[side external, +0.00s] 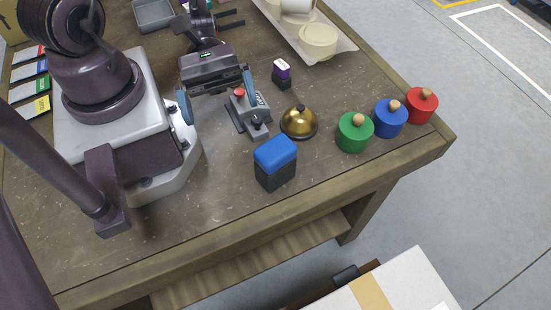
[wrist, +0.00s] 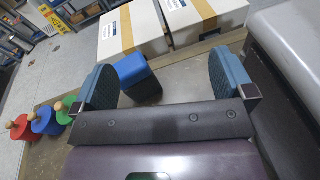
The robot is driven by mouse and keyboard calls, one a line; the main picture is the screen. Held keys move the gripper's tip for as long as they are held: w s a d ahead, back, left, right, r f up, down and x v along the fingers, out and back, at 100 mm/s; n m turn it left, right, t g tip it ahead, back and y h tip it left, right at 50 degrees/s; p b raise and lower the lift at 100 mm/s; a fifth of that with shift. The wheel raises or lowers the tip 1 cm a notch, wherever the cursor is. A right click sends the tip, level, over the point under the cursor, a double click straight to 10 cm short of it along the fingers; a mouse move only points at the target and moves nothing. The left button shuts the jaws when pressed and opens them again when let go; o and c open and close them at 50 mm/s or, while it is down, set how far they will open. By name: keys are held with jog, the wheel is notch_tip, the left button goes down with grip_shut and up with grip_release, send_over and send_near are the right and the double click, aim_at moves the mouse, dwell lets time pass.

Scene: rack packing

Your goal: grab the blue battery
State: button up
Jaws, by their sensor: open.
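The blue battery (side external: 275,163) is a block with a blue top and a black lower part. It stands upright near the table's front edge in the side external view. My gripper (side external: 217,92) is open and empty, behind and to the left of the battery, above the table. In the wrist view the battery (wrist: 137,75) shows beyond the gap between my two fingers (wrist: 165,85), nearer the left finger.
A grey device with a red button (side external: 251,118) and a brass bell (side external: 299,122) stand behind the battery. Green (side external: 354,133), blue (side external: 390,118) and red (side external: 422,106) knobbed pots stand to the right. A small purple-topped block (side external: 281,72) is farther back. Table left of the battery is clear.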

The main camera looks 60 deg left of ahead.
jog(key=w+d+n+t+h, duration=0.2)
jog(key=n+t, duration=0.4)
send_near(269, 148)
jog(key=d, duration=0.1)
jog(key=w+d+f, duration=0.1)
jog(key=d+f, duration=0.1)
jog(key=shift+w+d, duration=0.2)
jog(key=shift+d, duration=0.15)
jog(key=x, duration=0.5)
jog(key=shift+w, duration=0.1)
jog(key=c, duration=1.3)
